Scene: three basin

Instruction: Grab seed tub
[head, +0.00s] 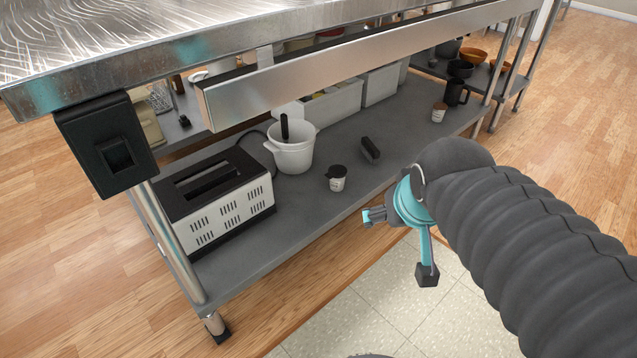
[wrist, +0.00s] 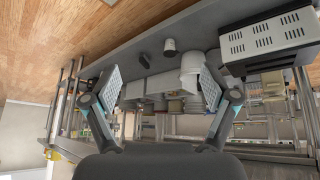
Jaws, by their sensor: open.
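A small white tub with a dark lid (head: 337,180) stands upright near the front edge of the lower shelf. It also shows in the wrist view (wrist: 169,47). A second small cup, white with a brown band (head: 439,113), stands farther right; no readable label tells which is the seed tub. My gripper (head: 398,244) is open and empty, out in front of the shelf, to the right of the lidded tub and apart from it. In the wrist view its spread fingers (wrist: 161,91) frame the shelf contents, with the tub beyond them.
A toaster (head: 218,201) and a white pot with a dark handle sticking out (head: 291,154) stand left of the tub. A black block (head: 370,150) lies to its right. The steel tabletop (head: 150,45) and its rail (head: 330,75) overhang the grey shelf (head: 300,222).

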